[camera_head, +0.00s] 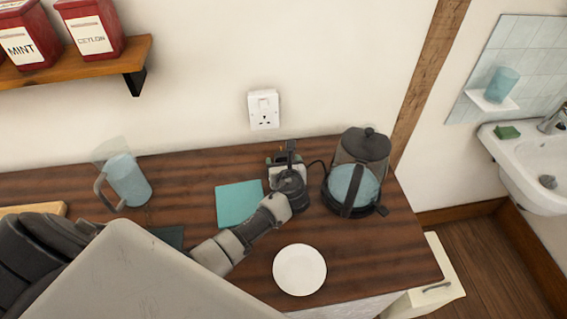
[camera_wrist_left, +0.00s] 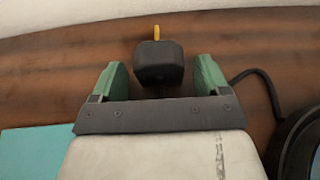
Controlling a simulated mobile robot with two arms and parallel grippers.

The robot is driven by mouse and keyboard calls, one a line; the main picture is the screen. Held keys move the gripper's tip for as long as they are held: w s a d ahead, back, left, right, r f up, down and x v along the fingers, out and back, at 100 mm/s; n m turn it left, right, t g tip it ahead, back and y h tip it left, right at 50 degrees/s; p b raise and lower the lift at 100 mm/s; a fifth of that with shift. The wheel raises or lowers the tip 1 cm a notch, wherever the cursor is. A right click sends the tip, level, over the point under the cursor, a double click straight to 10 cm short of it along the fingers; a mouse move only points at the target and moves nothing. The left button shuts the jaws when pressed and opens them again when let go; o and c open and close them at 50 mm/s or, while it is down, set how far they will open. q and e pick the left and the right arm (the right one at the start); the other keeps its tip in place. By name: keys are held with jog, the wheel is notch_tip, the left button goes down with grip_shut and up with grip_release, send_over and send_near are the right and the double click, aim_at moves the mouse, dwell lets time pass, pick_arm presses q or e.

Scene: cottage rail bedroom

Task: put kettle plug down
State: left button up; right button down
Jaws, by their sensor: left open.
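The kettle plug is a small black block with a yellow pin, shown in the left wrist view (camera_wrist_left: 158,62) on the wooden counter. My left gripper (camera_wrist_left: 156,80) is open, with its green fingers apart on either side of the plug and a visible gap to each. In the head view my left gripper (camera_head: 284,158) is at the back of the counter, below the wall socket (camera_head: 264,110), and largely hides the plug. The kettle (camera_head: 356,170), glass with a dark lid, stands just right of the gripper, with a black cord running toward it. My right gripper is not in view.
A teal cloth (camera_head: 238,204) lies left of the gripper and a white plate (camera_head: 299,270) in front. A glass jug (camera_head: 127,180) stands at the left. A shelf (camera_head: 100,58) with red tins (camera_head: 92,28) is above. The counter (camera_head: 390,240) ends at the right.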

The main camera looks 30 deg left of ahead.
pick_arm(q)
jog(key=shift+s+f, duration=0.25)
jog(key=shift+f, duration=0.2)
jog(key=shift+r, duration=0.2)
jog(key=v, duration=0.8)
jog(key=r+v, duration=0.1)
jog(key=v, duration=0.3)
jog(key=shift+w+r, duration=0.15)
jog(key=shift+w, duration=0.05)
